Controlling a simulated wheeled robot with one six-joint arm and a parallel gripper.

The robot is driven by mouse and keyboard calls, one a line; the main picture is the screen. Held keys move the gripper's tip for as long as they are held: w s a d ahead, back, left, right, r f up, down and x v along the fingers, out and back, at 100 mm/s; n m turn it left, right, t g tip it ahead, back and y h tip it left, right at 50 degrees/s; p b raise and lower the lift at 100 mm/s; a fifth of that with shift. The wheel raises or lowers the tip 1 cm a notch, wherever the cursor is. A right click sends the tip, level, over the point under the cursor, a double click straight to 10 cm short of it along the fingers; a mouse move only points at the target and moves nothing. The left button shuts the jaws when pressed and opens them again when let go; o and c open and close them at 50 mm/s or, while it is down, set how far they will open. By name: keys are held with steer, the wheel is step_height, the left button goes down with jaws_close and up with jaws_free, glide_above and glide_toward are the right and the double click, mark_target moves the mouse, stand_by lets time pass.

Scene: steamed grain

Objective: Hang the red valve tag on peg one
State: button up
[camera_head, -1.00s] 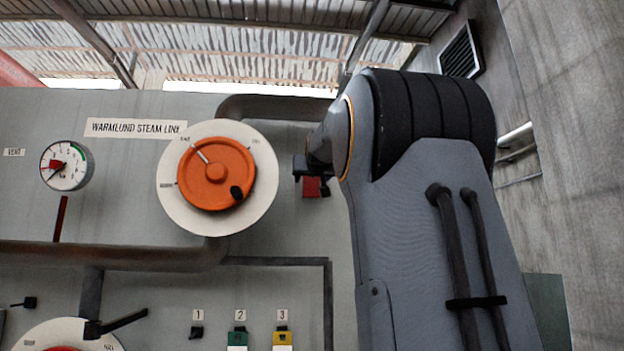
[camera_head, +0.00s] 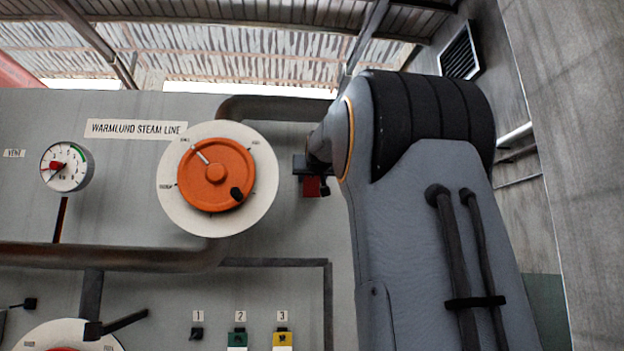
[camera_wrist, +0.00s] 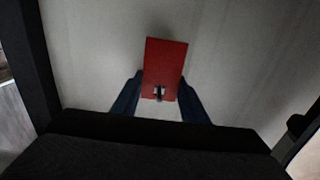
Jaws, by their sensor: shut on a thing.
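The red valve tag (camera_wrist: 165,68) shows in the wrist view as a flat red rectangle with a small dark and light spot near its lower edge. My gripper (camera_wrist: 158,98) is shut on the tag, with a dark blue finger on each side. In the head view the red tag (camera_head: 312,187) hangs below my gripper (camera_head: 300,167), right of the orange wheel and in front of the grey panel. Peg one (camera_head: 197,333) is a dark peg under the label 1, low on the panel, and looks bare. My forearm stands at the right.
A green tag (camera_head: 237,339) is at peg two and a yellow tag (camera_head: 282,338) at peg three. An orange handwheel (camera_head: 216,174) on a white disc and a round gauge (camera_head: 67,166) stand on the panel. A brown pipe (camera_head: 110,257) crosses above the pegs.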

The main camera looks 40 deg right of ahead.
steer(key=shift+s, duration=0.15)
steer(key=shift+s+a+b, duration=0.25)
steer(key=shift+s+b, duration=0.05)
steer(key=shift+s+a, duration=0.15)
steer(key=shift+s, duration=0.1)
steer(key=shift+s+a+b, duration=0.2)
steer(key=shift+s+b, duration=0.15)
steer(key=shift+b, duration=0.05)
steer(key=shift+s+a, duration=0.15)
steer(key=shift+s, duration=0.1)
steer(key=shift+s+a+b, duration=0.15)
steer(key=shift+s+b, duration=0.1)
steer(key=shift+b, duration=0.05)
steer(key=shift+b+v, duration=1.45)
steer(key=shift+v, duration=1.55)
